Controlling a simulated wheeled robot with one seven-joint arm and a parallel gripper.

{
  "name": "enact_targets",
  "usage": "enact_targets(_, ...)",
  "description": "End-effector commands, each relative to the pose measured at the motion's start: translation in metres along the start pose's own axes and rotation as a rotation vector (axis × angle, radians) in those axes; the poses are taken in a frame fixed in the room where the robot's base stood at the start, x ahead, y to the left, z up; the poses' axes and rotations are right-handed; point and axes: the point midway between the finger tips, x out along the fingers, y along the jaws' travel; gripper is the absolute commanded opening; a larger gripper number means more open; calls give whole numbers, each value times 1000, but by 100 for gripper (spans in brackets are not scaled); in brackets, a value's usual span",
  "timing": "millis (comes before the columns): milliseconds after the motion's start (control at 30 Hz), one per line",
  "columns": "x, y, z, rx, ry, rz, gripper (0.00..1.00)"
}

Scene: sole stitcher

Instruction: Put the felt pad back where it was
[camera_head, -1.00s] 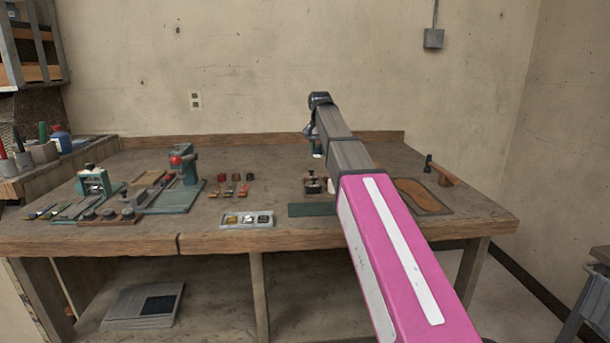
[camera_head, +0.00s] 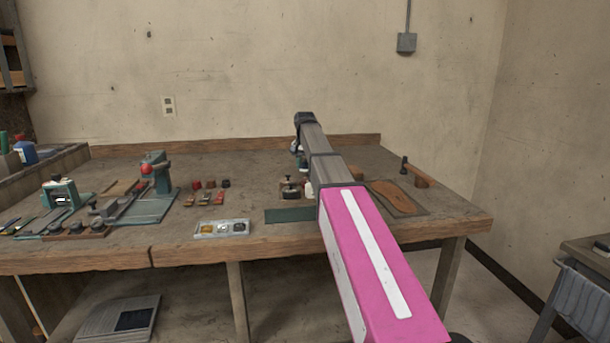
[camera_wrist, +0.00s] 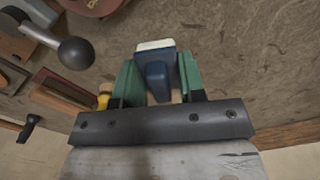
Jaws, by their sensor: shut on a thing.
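The felt pad appears as a dark blue block with a pale white end (camera_wrist: 156,46) in the wrist view. My gripper (camera_wrist: 158,78) is shut on it, with a green finger on each side. The block is held above the brown worktop, which shows beyond it; how high I cannot tell. In the head view my gripper (camera_head: 302,163) hangs below the arm's end over the back right part of the bench, small and partly hidden by the arm. The pad itself cannot be made out clearly there.
In the wrist view a black ball knob (camera_wrist: 75,52) and a wooden block (camera_wrist: 64,91) lie left of my gripper. In the head view a green mat (camera_head: 289,214), a tray (camera_head: 222,230) and a leather sole piece (camera_head: 397,196) lie on the workbench (camera_head: 200,252). Its back middle is clear.

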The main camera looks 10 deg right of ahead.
Motion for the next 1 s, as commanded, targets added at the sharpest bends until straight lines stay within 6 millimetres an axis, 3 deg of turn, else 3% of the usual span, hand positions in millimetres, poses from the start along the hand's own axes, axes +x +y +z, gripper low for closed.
enact_targets(167, 9, 2, -2, 0, -1, 0, 15)
enact_targets(400, 40, 2, -1, 0, -1, 1, 15)
enact_targets(800, 44, 1, -2, 0, 0, 0, 15)
enact_targets(833, 44, 1, -2, 0, 0, 0, 44)
enact_targets(900, 44, 1, -2, 0, 0, 0, 63)
enact_targets(1000, 44, 1, -2, 0, 0, 0, 63)
